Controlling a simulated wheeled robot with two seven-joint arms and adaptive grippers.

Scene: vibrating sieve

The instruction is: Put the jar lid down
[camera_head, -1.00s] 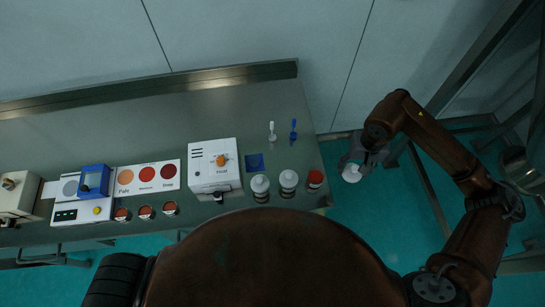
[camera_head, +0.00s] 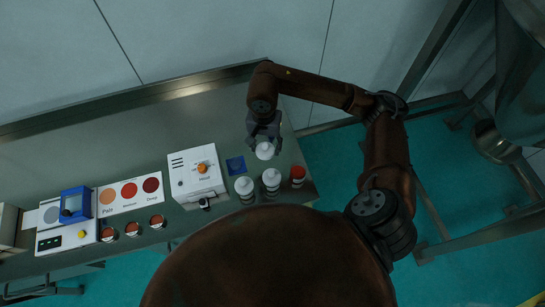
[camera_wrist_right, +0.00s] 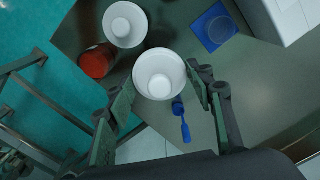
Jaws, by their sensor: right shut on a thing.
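The jar lid (camera_head: 264,151) is white and round. My right gripper (camera_head: 264,140) is shut on it and holds it above the right end of the table, behind the jars. Two white jars (camera_head: 244,188) (camera_head: 271,179) and a red jar (camera_head: 298,174) stand near the table's front right edge. My left gripper is not in view.
A blue square pad (camera_head: 236,166) lies left of the lid, beside a white machine (camera_head: 196,176). A blue spoon (camera_wrist_right: 181,120) lies beyond the lid in the right wrist view. Colour cards (camera_head: 130,193) and small red-filled dishes (camera_head: 133,229) are further left.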

